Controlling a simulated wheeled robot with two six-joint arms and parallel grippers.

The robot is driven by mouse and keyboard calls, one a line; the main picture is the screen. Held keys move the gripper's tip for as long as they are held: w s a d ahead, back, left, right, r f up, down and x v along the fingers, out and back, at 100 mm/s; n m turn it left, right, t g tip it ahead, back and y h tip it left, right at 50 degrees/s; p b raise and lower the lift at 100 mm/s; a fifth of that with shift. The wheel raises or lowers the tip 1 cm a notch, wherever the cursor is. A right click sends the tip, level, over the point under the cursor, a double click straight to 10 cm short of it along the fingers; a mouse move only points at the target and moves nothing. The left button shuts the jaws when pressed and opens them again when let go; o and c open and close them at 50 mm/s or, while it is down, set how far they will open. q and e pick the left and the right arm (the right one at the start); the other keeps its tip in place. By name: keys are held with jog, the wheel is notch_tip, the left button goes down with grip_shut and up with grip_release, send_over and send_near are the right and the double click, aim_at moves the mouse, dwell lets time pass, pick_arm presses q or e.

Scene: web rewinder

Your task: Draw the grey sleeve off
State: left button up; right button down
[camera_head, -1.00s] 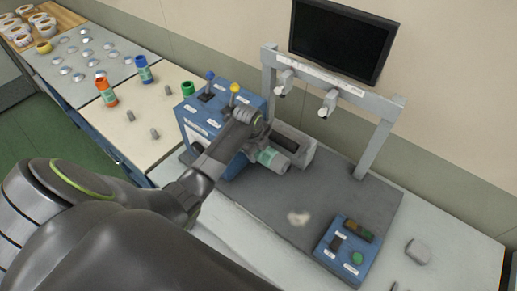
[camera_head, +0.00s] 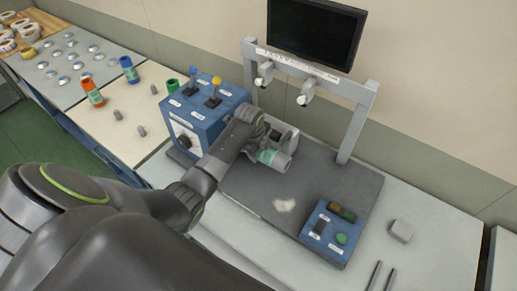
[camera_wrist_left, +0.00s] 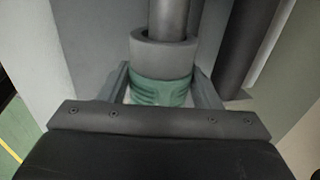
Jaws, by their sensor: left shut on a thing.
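The grey sleeve (camera_wrist_left: 165,55) shows in the left wrist view as a thick grey ring around a shaft (camera_wrist_left: 167,14). A green ribbed band (camera_wrist_left: 160,92) sits directly below it. My left gripper (camera_wrist_left: 162,98) is shut on this green band, one finger on each side. In the head view the green part (camera_head: 268,157) and the grey end of the cylinder show beside my left gripper (camera_head: 262,150), above the dark grey bed. My arm hides part of the spindle. Two thin grey prongs (camera_head: 381,277) at the bottom edge look like my right gripper's fingers, apart and empty.
A blue lever box (camera_head: 200,120) stands left of the cylinder. A grey frame (camera_head: 352,125) and a monitor (camera_head: 315,30) stand behind. The dark bed (camera_head: 325,180) is mostly clear.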

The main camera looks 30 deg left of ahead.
pick_arm(q)
jog(key=o, duration=1.1)
jog(key=shift+w+a, duration=0.1)
jog(key=shift+o, duration=1.3)
pick_arm(e)
jog(key=shift+a, duration=0.4)
jog(key=shift+w, duration=0.1)
pick_arm(q)
jog(key=v, duration=1.7)
jog(key=shift+r, duration=0.2)
pick_arm(e)
jog(key=shift+d, duration=0.2)
pick_arm(q)
jog(key=shift+f, duration=0.1)
